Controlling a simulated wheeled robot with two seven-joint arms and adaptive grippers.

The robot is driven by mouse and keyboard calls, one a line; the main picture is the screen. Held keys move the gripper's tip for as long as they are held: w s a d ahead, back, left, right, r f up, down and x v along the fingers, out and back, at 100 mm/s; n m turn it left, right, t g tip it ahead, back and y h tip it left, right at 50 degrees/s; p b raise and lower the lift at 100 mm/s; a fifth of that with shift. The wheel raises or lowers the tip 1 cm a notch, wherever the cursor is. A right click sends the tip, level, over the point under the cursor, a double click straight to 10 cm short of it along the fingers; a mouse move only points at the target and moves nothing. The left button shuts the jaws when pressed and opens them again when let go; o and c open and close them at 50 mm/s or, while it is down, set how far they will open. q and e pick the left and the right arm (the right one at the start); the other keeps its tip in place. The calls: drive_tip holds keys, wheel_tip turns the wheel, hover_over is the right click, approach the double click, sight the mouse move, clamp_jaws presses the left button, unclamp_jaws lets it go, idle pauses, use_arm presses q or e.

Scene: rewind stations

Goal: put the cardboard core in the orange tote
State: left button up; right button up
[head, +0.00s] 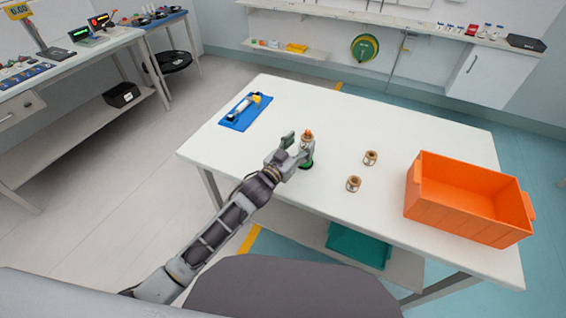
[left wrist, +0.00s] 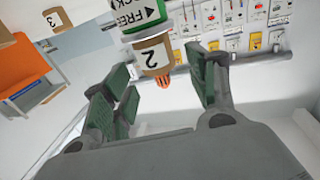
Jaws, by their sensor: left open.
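A cardboard core (head: 307,142) marked 2 stands upright on a green holder (head: 306,165) with an orange tip. In the left wrist view this core (left wrist: 151,54) appears upside down, between and just beyond the fingertips. My left gripper (head: 298,148) is open and empty beside it, its fingers to either side; I cannot tell whether they touch it. Two more cores, one at the back (head: 371,158) and one nearer (head: 354,184), stand on the white table to the right. The orange tote (head: 428,202) is at the table's right end and looks empty. My right gripper is not in view.
A blue mat (head: 232,122) with a white and yellow tool (head: 247,105) lies at the table's left. A teal bin (head: 358,246) sits on the shelf below. The white tabletop (head: 330,110) is clear at the back. Side benches stand apart.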

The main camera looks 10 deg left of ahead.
use_arm(q)
drive_tip(key=v, duration=0.3)
drive_tip(key=shift+s+a, duration=0.1)
drive_tip(key=shift+s, duration=0.05)
approach(303, 141)
drive_tip(key=shift+s, duration=0.55)
drive_tip(key=shift+s+a+r, duration=0.1)
drive_tip(key=shift+s+a, duration=0.15)
drive_tip(key=shift+a, duration=0.1)
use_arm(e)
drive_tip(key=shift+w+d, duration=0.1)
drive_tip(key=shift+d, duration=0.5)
